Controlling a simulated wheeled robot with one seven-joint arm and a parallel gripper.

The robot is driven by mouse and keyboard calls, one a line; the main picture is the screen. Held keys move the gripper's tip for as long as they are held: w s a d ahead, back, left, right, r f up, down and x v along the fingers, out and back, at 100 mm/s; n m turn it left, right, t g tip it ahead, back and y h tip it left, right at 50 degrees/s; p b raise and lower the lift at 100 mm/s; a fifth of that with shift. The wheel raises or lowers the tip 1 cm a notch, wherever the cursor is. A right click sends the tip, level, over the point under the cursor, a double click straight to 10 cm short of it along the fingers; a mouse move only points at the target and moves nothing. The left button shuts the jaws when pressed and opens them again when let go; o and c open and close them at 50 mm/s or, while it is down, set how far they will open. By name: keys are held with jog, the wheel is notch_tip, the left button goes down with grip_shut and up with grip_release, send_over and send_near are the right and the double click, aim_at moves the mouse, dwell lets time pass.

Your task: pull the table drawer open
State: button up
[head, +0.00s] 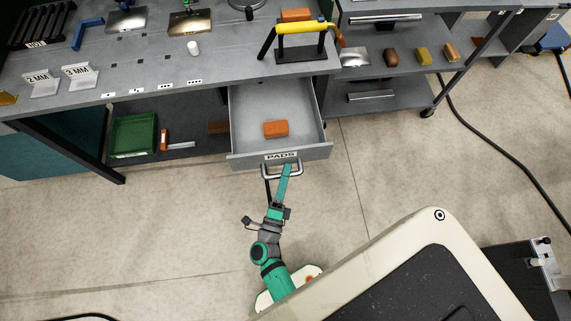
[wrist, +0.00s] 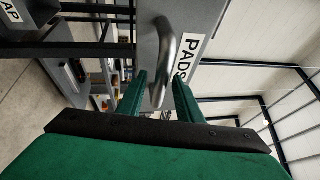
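The grey table drawer (head: 243,106), with a "PADS" label on its front, stands pulled well out from under the workbench. An orange block (head: 276,128) lies inside it. The metal bar handle (head: 283,175) is on the drawer front; it also shows in the wrist view (wrist: 168,50). My gripper (head: 280,177) is at the handle. In the wrist view my gripper's (wrist: 160,82) two green fingers stand apart, with the handle between them and gaps showing beside it. I cannot tell whether either finger touches the handle.
A green bin (head: 134,134) sits on the lower shelf at left. A black cable (head: 500,143) lies on the floor at right.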

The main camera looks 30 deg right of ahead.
jog(key=shift+a, duration=0.15)
jog(key=v, duration=1)
jog(key=shift+s+f, duration=0.15)
jog(key=shift+s, duration=0.2)
jog(key=shift+a, duration=0.15)
jog(key=s+a+r+n+y, duration=0.4)
jog(key=r+n+y, duration=0.3)
jog(key=n, duration=0.7)
jog(key=s+a+r+n+t+y, duration=0.1)
jog(key=s+a+r+n+y, duration=0.4)
jog(key=n, duration=0.9)
notch_tip(320, 180, up, 3)
jog(key=shift+s+a+f+y, duration=0.1)
jog(key=shift+s+a+y, duration=0.35)
jog(key=shift+y, duration=0.75)
jog(key=shift+w+a+t, duration=0.15)
jog(key=shift+w+t, duration=0.05)
jog(key=shift+t, duration=0.1)
